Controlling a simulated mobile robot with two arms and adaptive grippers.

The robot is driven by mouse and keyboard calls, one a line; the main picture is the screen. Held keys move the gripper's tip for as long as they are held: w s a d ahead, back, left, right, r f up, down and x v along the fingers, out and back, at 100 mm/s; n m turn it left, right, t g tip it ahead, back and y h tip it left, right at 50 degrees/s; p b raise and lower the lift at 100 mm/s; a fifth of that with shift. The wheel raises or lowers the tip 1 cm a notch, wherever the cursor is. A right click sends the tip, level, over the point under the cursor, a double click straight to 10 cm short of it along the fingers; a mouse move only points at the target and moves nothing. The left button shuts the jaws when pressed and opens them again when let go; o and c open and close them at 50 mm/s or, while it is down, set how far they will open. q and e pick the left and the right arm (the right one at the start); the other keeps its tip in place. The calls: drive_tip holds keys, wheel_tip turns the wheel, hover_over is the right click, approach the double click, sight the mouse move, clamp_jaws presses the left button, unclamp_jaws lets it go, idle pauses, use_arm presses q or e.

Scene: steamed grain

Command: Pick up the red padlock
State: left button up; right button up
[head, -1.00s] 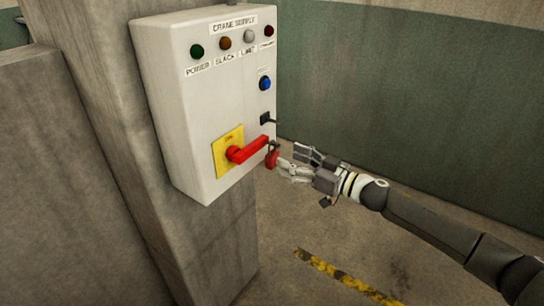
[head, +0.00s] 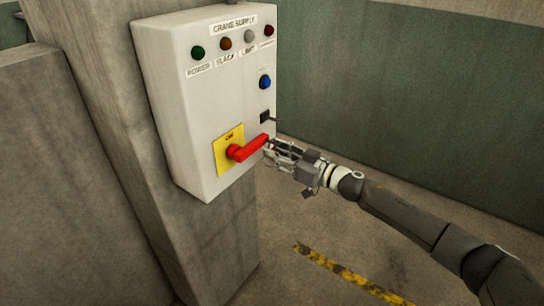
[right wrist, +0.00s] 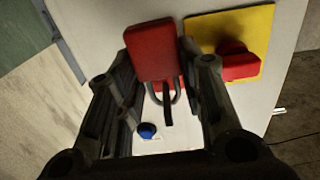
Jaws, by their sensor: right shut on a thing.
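A dark bar (right wrist: 167,105) shows at the shackle; I cannot tell whether the shackle still loops around something. My left gripper is not in view.
The white crane supply box (head: 190,110) is mounted on a concrete pillar (head: 110,130). It has several lamps, a blue button (head: 265,82) and a black key switch (head: 265,117). A yellow-black stripe (head: 345,275) marks the floor. The space right of the box is open.

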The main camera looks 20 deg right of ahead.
drive_tip(key=shift+c, duration=1.4)
drive_tip(key=shift+r, duration=0.2)
